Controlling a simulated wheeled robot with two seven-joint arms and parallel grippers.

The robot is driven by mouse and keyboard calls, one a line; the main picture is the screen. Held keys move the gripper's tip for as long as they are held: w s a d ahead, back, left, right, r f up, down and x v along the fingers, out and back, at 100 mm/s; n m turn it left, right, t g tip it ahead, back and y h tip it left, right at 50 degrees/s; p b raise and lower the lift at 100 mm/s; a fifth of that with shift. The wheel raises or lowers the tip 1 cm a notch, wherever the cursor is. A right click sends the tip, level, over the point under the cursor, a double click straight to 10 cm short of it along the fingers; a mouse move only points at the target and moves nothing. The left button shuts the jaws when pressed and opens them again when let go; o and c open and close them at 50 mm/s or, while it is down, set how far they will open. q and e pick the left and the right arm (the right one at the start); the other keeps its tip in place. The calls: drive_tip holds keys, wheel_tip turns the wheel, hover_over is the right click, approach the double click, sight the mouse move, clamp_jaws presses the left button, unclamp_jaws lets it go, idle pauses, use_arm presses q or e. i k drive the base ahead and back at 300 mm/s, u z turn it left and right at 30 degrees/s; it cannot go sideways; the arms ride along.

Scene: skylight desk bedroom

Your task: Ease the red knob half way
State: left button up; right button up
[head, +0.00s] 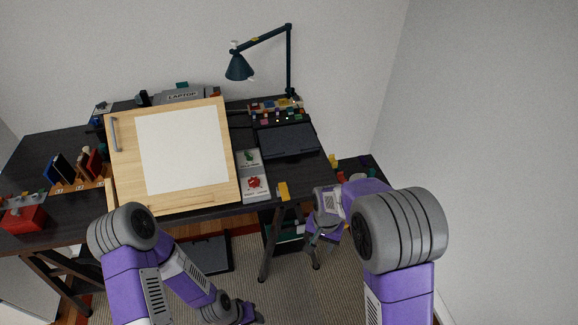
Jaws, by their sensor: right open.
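The red knob (254,182) sits on the lower plate of a light grey panel (242,157) on the dark desk, right of the drawing board. A green knob (250,156) sits on the plate above it. The red knob's exact turn angle is too small to tell. My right gripper (318,241) is open and empty, below and right of the red knob, out past the desk's front edge and apart from it. My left gripper (254,317) is low at the bottom of the picture, far from the knob; its jaws are unclear.
A tilted drawing board (172,201) with white paper fills the desk's middle. A yellow object (283,191) is at the desk's front edge near the red knob. A black tray (288,141), a teal lamp (239,66) and a red box (22,218) stand around.

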sight(254, 182)
drive_tip(key=u, duration=0.05)
drive_tip(key=i, duration=1.05)
drive_tip(key=u, duration=0.85)
